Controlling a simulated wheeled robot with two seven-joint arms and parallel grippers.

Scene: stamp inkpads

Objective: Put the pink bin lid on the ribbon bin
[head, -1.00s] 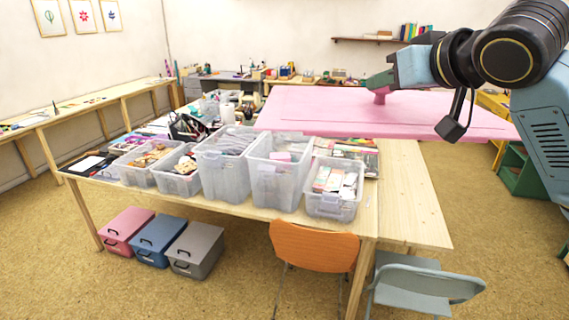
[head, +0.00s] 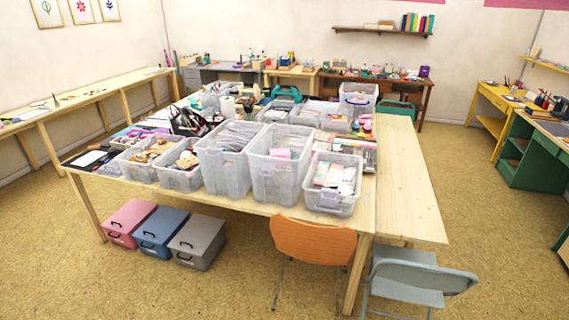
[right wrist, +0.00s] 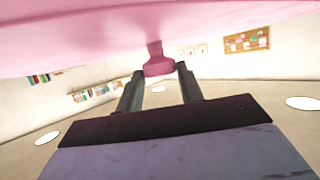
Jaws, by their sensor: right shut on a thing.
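The pink bin lid (right wrist: 70,40) fills the top of the right wrist view. Its pink knob (right wrist: 158,62) sits between the two dark fingers of my right gripper (right wrist: 160,70), which is shut on it. In the head view only a pink strip of the lid (head: 525,3) shows at the top right edge. Several clear bins stand open on the wooden table, among them a tall bin with greyish contents (head: 222,172) and a tall bin with a pink item inside (head: 273,180). I cannot tell which is the ribbon bin. My left gripper is out of view.
A smaller clear bin (head: 325,199) stands at the front right of the wooden table (head: 405,190). The right part of that table is bare. An orange chair (head: 312,243) and a grey-blue chair (head: 420,278) stand in front. Three lidded boxes (head: 160,232) lie on the floor.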

